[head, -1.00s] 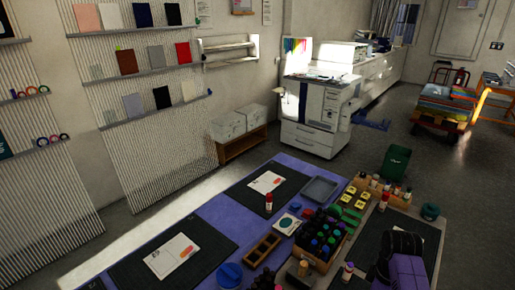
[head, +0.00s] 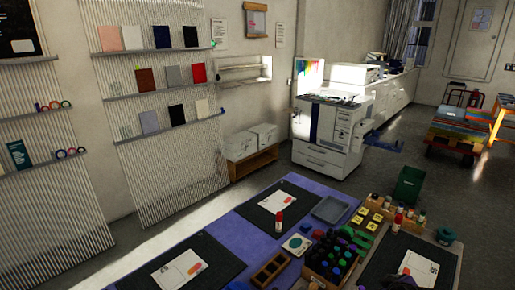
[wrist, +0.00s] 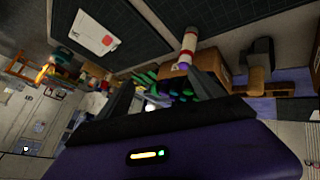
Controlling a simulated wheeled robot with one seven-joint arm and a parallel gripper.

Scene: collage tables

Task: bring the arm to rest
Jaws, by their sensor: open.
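My gripper (wrist: 162,92) shows in the wrist view with its two dark fingers spread apart and nothing between them. The purple wrist body (wrist: 175,150) fills the bottom of that view. In the head view only a dark piece of my arm seems to show at the bottom right edge; the fingers are not visible there.
Another red-capped stick (head: 397,223) stands at the right. A green bin (head: 409,186) stands behind.

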